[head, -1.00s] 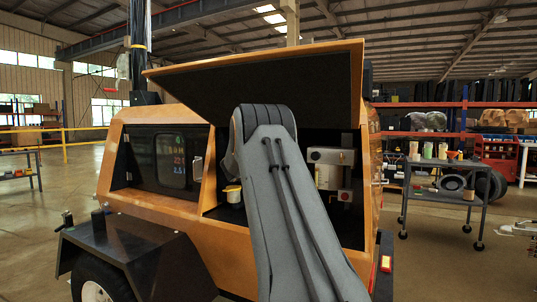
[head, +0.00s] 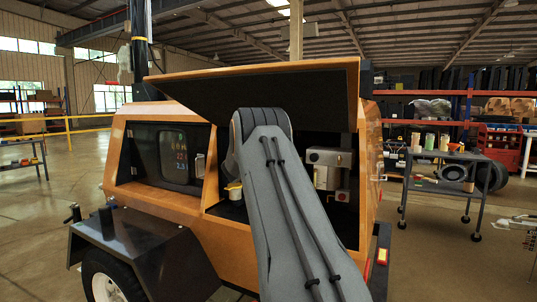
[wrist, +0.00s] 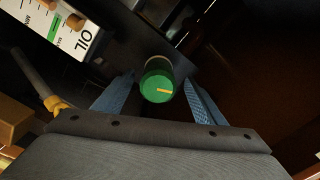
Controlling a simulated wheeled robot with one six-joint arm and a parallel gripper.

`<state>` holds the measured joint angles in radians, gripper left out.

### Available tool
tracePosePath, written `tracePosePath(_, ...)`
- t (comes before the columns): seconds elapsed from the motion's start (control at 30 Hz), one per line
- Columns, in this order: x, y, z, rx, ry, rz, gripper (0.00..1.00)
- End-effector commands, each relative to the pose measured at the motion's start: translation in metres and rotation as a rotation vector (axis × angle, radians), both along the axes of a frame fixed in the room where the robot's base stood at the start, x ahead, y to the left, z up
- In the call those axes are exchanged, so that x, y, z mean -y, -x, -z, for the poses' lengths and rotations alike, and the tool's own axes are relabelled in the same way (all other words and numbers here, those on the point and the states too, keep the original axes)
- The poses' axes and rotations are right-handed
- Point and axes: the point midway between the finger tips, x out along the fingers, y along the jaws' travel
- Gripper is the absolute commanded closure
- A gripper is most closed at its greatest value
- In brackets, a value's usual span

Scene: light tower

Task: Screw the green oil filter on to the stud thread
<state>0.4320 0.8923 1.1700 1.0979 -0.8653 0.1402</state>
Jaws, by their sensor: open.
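The fingers are open, with a dark gap on each side of the filter. The filter's far end meets a dark panel; the stud thread is hidden behind it, so I cannot tell how far it is screwed on. In the head view my grey arm reaches into the orange light tower (head: 185,215) under its raised lid, and the gripper and filter are hidden.
In the wrist view, a white OIL label (wrist: 58,28) is at upper left and a yellow-ended rod (wrist: 57,103) lies left of the fingers. In the head view, the raised lid (head: 262,92) hangs above my arm. A cart (head: 445,180) with cans stands at right.

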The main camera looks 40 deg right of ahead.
Motion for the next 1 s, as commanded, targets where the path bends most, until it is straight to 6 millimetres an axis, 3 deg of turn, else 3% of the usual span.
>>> tracePosePath(0.17,0.0,0.0002,0.0003,-0.048,0.018,0.0,0.36)
tracePosePath(0.53,0.0002,0.0013,0.0004,-0.364,0.151,0.0,0.36)
tracePosePath(0.77,0.0003,0.001,0.003,-0.465,0.192,0.001,0.36)
tracePosePath(1.0,0.0006,0.0023,0.0029,-0.734,0.303,0.0,0.36)
